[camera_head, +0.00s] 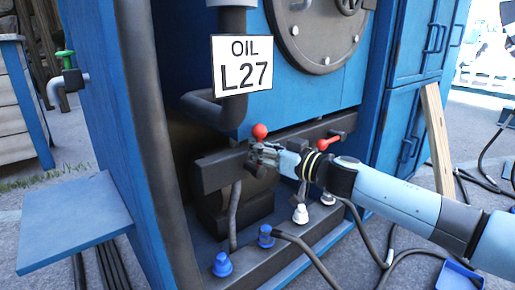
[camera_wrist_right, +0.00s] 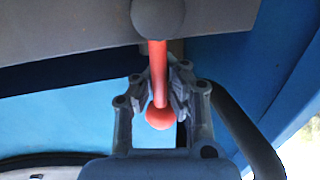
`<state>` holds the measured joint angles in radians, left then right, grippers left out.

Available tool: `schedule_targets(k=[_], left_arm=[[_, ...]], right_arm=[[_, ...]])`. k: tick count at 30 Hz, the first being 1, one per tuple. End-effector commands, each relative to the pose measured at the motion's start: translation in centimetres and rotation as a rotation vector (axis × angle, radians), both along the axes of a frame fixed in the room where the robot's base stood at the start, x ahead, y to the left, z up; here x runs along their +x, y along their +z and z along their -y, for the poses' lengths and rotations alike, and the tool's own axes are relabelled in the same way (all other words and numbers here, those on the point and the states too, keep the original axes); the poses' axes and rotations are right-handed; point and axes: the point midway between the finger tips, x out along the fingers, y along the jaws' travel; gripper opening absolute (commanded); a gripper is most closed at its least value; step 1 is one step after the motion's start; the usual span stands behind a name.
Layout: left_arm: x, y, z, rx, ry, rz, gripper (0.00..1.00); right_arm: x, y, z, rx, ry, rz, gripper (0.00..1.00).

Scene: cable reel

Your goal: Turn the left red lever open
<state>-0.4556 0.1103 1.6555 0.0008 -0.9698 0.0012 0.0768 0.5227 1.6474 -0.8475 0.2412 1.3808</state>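The left red lever shows in the head view as a round red knob (camera_head: 260,131) pointing up above the dark horizontal bar (camera_head: 218,172). My right gripper (camera_head: 264,153) is at this lever, its arm coming in from the right. In the right wrist view the red lever (camera_wrist_right: 159,75) runs from a grey pivot down between the two fingers of my right gripper (camera_wrist_right: 164,95). The finger pads lie close against both sides of its stem, and its knob shows between them. In the head view the gripper hides the lower part of the lever. My left gripper is out of view.
A second red lever (camera_head: 328,141) sits farther right on the bar. An "OIL L27" sign (camera_head: 242,64) hangs above. Blue caps (camera_head: 222,264) and white caps (camera_head: 301,214) stand on the ledge below. A wooden plank (camera_head: 437,140) leans at the right, and cables lie on the ground.

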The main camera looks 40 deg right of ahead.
Motion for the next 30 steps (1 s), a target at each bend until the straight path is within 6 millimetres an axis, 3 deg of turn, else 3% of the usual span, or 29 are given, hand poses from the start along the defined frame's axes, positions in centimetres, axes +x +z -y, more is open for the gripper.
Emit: schedule_targets(k=[8, 18, 30], left_arm=[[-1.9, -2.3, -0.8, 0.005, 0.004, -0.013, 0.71], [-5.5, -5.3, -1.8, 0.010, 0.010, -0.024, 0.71], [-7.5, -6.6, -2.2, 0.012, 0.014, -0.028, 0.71]], right_arm=[[-0.1, -0.1, 0.4, 0.138, 0.000, -0.016, 0.00], [-0.1, -0.9, 2.0, 0.442, -0.003, -0.041, 0.00], [0.0, -2.7, 3.9, 0.819, -0.005, -0.073, 0.00]])
